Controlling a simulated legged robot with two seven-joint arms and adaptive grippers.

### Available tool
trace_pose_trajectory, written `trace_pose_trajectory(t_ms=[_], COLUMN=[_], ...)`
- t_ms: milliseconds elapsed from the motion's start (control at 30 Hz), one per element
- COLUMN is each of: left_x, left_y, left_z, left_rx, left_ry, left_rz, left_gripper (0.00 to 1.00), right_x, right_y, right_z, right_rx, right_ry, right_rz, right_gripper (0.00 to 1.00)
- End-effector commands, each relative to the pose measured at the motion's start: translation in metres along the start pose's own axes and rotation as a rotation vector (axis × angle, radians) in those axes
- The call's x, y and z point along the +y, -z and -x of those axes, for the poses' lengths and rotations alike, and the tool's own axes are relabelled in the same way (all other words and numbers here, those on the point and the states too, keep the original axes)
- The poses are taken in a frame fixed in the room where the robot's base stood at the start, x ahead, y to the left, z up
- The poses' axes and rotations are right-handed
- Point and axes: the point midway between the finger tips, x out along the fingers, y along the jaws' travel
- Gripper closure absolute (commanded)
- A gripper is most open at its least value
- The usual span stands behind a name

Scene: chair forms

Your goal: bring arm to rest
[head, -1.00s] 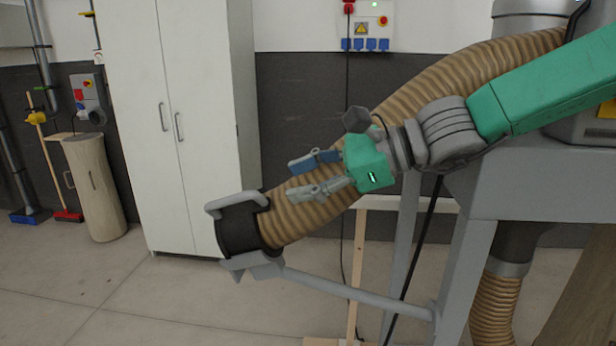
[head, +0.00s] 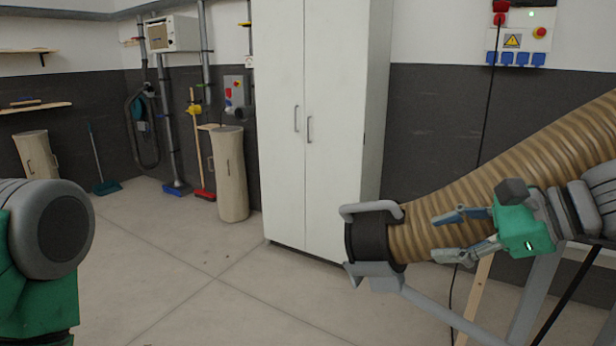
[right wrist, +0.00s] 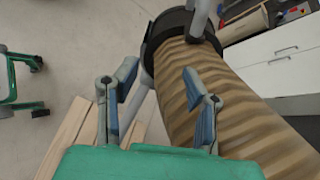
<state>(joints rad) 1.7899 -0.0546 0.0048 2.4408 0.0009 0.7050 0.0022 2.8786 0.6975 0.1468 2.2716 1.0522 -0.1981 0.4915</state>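My right gripper (head: 437,238) is open, its two blue-grey fingers apart and pointing left in the head view. It is in front of the ribbed brown hose (head: 530,185). In the right wrist view, the open fingers of the right gripper (right wrist: 158,75) have nothing between them that they grip. The hose (right wrist: 235,95) passes behind the right finger there. A green and grey part of my left arm (head: 45,260) shows at the left edge of the head view. My left gripper is out of view.
A black collar with a grey handle (head: 372,235) ends the hose. A white cabinet (head: 320,120) stands behind. A log-like bin (head: 230,175) and brooms stand by the back wall. Wooden boards (right wrist: 75,135) lie below the right gripper. The floor (head: 190,280) in the middle is clear.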

Motion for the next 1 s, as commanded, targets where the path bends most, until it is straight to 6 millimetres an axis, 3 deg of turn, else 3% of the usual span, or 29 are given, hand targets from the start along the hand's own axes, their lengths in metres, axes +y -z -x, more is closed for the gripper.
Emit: trace_pose_trajectory(t_ms=[33, 200, 400, 500, 633, 800, 1000], left_x=[0.000, 0.000, 0.000, 0.000, 0.000, 0.000, 0.000], left_y=[-0.001, -0.001, -0.002, -0.002, -0.003, -0.003, -0.003], left_z=[-0.005, -0.015, -0.030, -0.038, -0.046, -0.052, -0.053], left_rx=[-0.001, -0.001, -0.001, -0.001, -0.001, -0.001, -0.001], left_ry=[0.000, 0.000, 0.000, 0.000, 0.000, 0.000, 0.000], left_rz=[0.000, 0.000, 0.000, 0.000, 0.000, 0.000, 0.000], left_gripper=[0.68, 0.68, 0.68, 0.68, 0.68, 0.68, 0.68], right_x=[0.020, 0.091, 0.192, 0.245, 0.310, 0.370, 0.393], right_y=[0.032, 0.139, 0.258, 0.303, 0.338, 0.353, 0.354], right_z=[-0.017, -0.052, -0.064, -0.065, -0.067, -0.070, -0.071], right_rx=[0.086, 0.364, 0.575, 0.582, 0.484, 0.306, 0.221], right_ry=[-0.050, -0.250, -0.589, -0.776, -0.965, -1.079, -1.102], right_rz=[0.043, 0.293, 0.722, 0.983, 1.295, 1.555, 1.648], right_gripper=[0.62, 0.62, 0.62, 0.62, 0.62, 0.62, 0.62])
